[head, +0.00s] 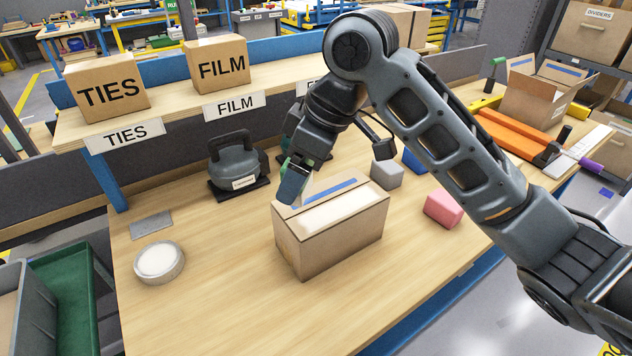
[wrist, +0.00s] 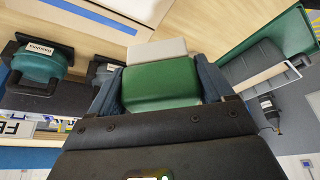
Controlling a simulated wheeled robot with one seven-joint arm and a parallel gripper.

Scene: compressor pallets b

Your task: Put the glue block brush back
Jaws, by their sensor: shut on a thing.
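The brush (wrist: 160,82) is a green block with a pale grey-white end, seen close up in the wrist view. My gripper (wrist: 158,85) is shut on it, one blue-grey finger on each side of the green part. A dark pot with a handle and label (head: 236,168) stands on a black pad to the left. A second pot is partly hidden behind my gripper.
A grey cube (head: 386,174), a blue block (head: 413,160) and a pink block (head: 443,208) lie right of the carton. A shelf with TIES and FILM boxes runs behind. The front left bench is clear.

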